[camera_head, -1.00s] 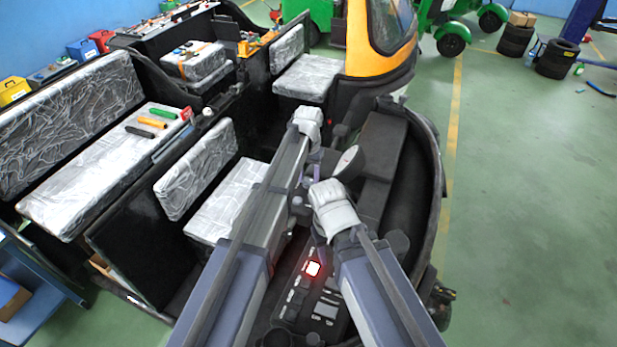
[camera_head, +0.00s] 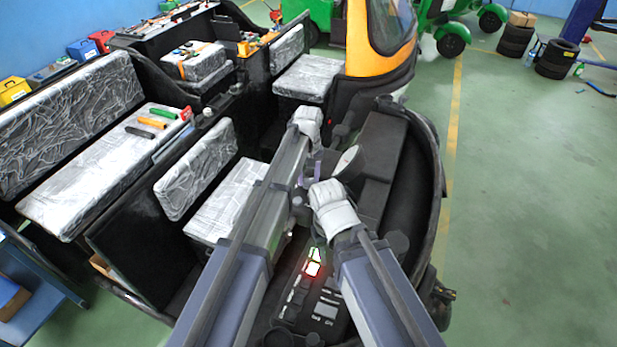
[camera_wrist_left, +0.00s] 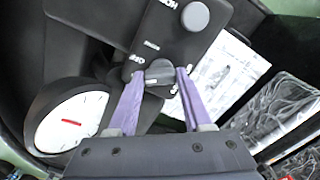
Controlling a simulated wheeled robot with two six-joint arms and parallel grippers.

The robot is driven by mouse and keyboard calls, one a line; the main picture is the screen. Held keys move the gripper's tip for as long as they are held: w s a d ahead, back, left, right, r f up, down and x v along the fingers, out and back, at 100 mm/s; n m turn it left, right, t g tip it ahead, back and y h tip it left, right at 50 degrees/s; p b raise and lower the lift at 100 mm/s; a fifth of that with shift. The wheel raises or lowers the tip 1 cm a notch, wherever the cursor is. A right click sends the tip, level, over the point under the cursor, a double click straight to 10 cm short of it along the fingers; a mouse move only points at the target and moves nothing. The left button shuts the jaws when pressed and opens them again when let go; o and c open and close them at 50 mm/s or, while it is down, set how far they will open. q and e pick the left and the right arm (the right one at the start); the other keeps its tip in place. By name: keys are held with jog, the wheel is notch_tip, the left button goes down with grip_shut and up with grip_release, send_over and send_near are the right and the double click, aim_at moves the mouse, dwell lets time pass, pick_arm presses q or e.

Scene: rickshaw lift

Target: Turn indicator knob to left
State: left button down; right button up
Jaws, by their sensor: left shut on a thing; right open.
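The indicator knob (camera_wrist_left: 159,72) is a small dark grey knob on a black switch panel (camera_wrist_left: 160,45) with white lettering. My left gripper's purple fingers (camera_wrist_left: 158,85) are shut on it, one on each side. In the head view my left gripper (camera_head: 311,170) is the higher one, near the dashboard gauge; the knob cannot be made out there. My right gripper (camera_head: 317,236) is open, mostly hidden by its wrist, above the lower control panel (camera_head: 322,312).
A round white gauge (camera_wrist_left: 70,124) with a red needle is left of the knob; it also shows in the head view (camera_head: 346,160). A round grey button (camera_wrist_left: 194,16) is above the knob. Plastic-wrapped seats (camera_head: 225,200) are at left.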

aim_at(308, 179)
pick_arm(q)
jog(key=shift+n, duration=0.3)
jog(key=shift+c, duration=1.6)
grip_release()
jog(key=shift+r, duration=0.1)
notch_tip(308, 179, up, 8)
jog(key=p, duration=0.8)
jog(key=shift+f, duration=0.25)
